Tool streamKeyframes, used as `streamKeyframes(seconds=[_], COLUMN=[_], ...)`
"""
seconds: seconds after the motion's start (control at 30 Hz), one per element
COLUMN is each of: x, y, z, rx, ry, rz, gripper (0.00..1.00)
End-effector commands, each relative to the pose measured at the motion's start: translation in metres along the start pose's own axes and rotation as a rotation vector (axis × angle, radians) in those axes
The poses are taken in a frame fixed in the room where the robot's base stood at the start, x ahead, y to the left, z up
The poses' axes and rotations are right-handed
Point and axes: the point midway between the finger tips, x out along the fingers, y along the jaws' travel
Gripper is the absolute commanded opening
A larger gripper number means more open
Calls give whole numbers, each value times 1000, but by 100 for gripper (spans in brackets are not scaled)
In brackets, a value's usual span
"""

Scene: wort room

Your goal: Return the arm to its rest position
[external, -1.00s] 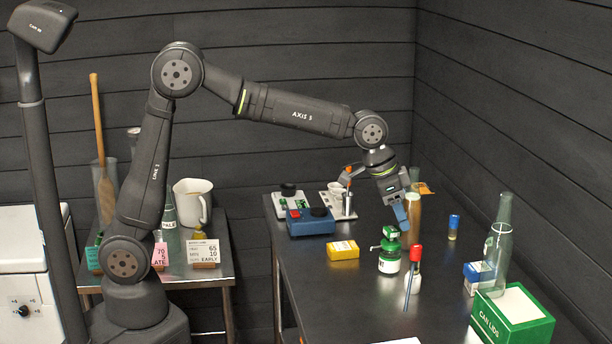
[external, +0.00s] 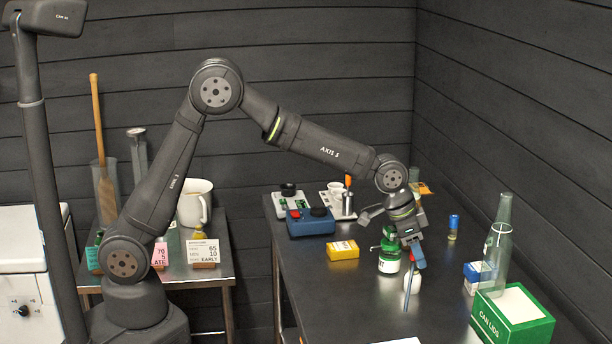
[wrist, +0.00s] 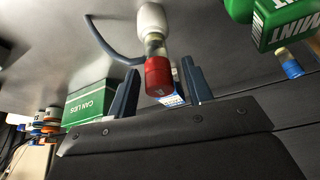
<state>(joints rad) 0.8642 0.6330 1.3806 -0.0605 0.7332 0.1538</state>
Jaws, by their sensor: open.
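My gripper (external: 415,262) is low over the dark bench, pointing down at the end of my bent, outstretched arm. In the wrist view its two dark blue fingers (wrist: 160,68) are spread apart. A red-capped tube with a white lower part (wrist: 157,74) shows between them, and no finger is seen closed on it. In the external view the tube's white part (external: 412,283) shows below the fingers, while its red cap is mostly hidden by my gripper. I cannot tell whether a finger touches it.
A yellow box (external: 343,250) and a blue device (external: 310,224) are farther left. A green can-lids box (external: 513,318) and a clear bottle (external: 498,245) stand right. A blue-capped vial (external: 453,226) is behind.

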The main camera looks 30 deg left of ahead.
Motion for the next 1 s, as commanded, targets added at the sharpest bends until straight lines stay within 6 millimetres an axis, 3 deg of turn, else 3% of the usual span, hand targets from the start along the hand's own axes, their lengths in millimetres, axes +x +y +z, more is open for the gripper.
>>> streamKeyframes(seconds=[0.2,0.57,0.73,0.9,1.0], x=[-16,-18,-9,15,-6], y=[0,0,0,0,0], z=[-6,-6,-2,8,5], rx=[0,0,0,0,0], ry=[-2,-3,-6,-7,2], rz=[0,0,1,1,0], gripper=[46,46,46,46,46])
